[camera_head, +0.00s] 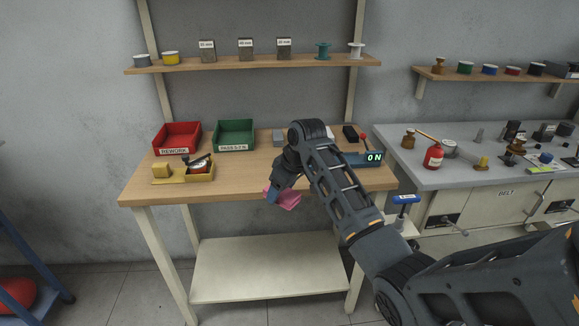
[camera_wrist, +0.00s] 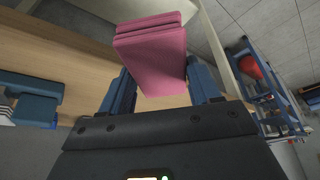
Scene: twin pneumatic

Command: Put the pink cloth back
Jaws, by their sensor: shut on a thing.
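The pink cloth (camera_head: 288,200) is a small folded stack, held in front of the workbench's front edge in the head view. In the wrist view the pink cloth (camera_wrist: 152,60) sits between the two blue fingers. My gripper (camera_head: 272,195) is shut on it; it also shows in the wrist view (camera_wrist: 162,88). The cloth hangs clear in the air, apart from the bench top (camera_head: 240,190). The arm hides part of the bench behind it.
A lower shelf (camera_head: 265,270) is bare. A grey cabinet (camera_head: 480,180) stands at right.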

